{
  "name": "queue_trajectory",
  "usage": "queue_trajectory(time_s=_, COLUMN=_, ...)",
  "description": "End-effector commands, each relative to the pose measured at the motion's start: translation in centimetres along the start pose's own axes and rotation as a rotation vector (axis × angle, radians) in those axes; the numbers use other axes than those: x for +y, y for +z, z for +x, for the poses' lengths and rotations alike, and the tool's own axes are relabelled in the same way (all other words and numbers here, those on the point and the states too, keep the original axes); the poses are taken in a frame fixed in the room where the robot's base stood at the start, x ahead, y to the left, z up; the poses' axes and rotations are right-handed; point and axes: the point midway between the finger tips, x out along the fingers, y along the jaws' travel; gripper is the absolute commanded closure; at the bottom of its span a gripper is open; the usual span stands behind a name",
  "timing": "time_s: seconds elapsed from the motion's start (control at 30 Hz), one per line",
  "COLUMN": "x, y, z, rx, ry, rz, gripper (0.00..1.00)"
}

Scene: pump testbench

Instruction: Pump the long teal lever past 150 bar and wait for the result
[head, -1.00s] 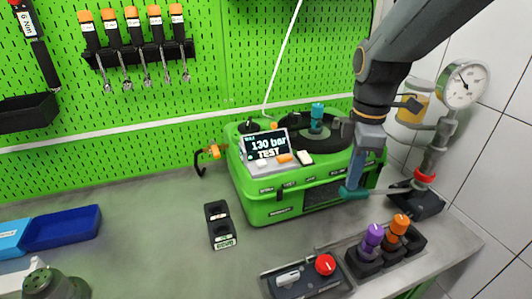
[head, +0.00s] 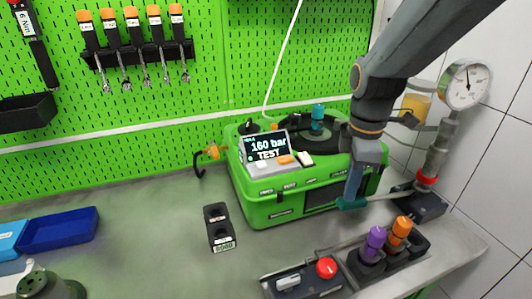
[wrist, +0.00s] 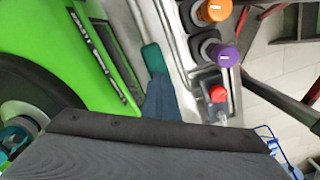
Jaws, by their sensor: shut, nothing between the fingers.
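The long lever has a teal grip (head: 352,203) and a grey rod that runs right to the pump base (head: 425,203). The lever lies low, near level, in front of the green tester case (head: 272,207). My gripper (head: 355,190) is shut and empty, pointing down with its fingertips at the top of the teal grip. In the wrist view the fingers (wrist: 160,101) meet the teal grip (wrist: 153,57). I cannot tell whether they press on it. The tester's display (head: 265,147) reads 160 bar and TEST. A round dial gauge (head: 467,85) stands above the pump.
Purple (head: 375,238) and orange (head: 401,227) knobbed parts stand in a black holder in front of the lever. A box with a red button (head: 326,267) is beside them. A black two-hole block (head: 218,228) sits left of the case. The bench centre-left is clear.

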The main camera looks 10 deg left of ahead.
Motion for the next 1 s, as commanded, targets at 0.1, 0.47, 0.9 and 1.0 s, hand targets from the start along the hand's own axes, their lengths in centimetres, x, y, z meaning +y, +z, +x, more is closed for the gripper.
queue_trajectory(time_s=0.1, x=0.0, y=0.1, z=-1.2, rx=0.0, ry=0.001, rz=0.001, gripper=1.0)
queue_trajectory(time_s=0.47, x=0.2, y=0.4, z=-3.9, rx=0.0, ry=0.001, rz=0.0, gripper=1.0)
queue_trajectory(time_s=0.9, x=0.2, y=0.4, z=-3.8, rx=0.0, ry=0.001, rz=0.0, gripper=1.0)
queue_trajectory(time_s=1.0, x=0.2, y=0.4, z=-3.9, rx=0.0, ry=0.001, rz=0.0, gripper=1.0)
